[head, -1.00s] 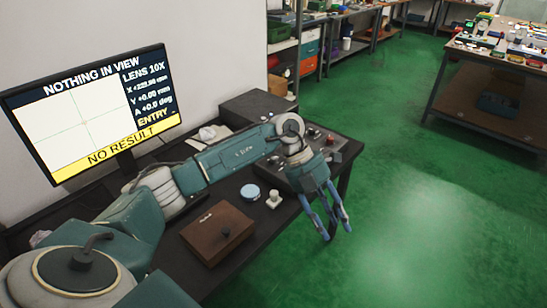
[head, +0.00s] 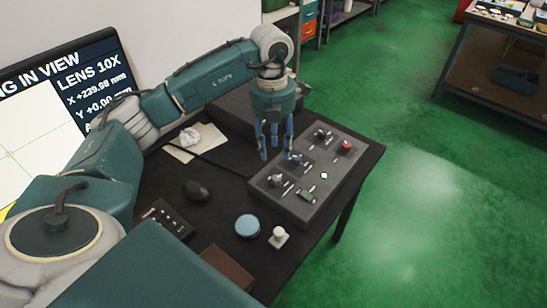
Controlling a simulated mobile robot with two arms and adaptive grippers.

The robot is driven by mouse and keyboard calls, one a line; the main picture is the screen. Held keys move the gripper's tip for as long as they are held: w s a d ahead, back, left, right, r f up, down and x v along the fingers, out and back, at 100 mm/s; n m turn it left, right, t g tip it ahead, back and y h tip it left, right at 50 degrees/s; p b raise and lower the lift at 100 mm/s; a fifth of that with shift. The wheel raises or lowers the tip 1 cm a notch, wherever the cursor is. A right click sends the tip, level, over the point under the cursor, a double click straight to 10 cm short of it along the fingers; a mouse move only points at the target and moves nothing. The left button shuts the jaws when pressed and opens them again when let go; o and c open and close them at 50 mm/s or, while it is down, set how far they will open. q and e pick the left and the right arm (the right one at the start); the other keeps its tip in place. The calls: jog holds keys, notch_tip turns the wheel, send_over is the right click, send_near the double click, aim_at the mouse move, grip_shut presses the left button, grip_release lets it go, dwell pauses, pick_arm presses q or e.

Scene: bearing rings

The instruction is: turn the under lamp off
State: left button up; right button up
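A dark control box (head: 335,165) lies on the black table. It carries a red button (head: 346,147), small levers or knobs and a green switch (head: 306,195). Its labels are too small to read, so I cannot tell which control is the under lamp's. My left gripper (head: 277,156) points down with its blue fingers apart and empty, over or beside the box's back left edge. It hides part of the box there; whether a finger touches it I cannot tell. My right gripper is out of view.
A monitor (head: 98,75) stands at the left. On the table are a black mouse (head: 196,190), a small keypad (head: 165,218), a blue round tin (head: 248,226), a white knob-shaped piece (head: 278,237) and a brown box (head: 228,268). Green floor lies open to the right.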

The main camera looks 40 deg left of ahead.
pick_arm(q)
send_over(276, 177)
jog(key=f, duration=0.5)
jog(key=shift+s+d+f+p, duration=0.1)
jog(key=shift+s+f+p, duration=0.05)
jog(key=shift+s+p, duration=0.15)
jog(key=f, duration=0.3)
jog(key=shift+w, duration=0.25)
jog(key=shift+f+p, duration=0.3)
jog(key=shift+f, duration=0.6)
jog(key=c, duration=0.8)
grip_shut()
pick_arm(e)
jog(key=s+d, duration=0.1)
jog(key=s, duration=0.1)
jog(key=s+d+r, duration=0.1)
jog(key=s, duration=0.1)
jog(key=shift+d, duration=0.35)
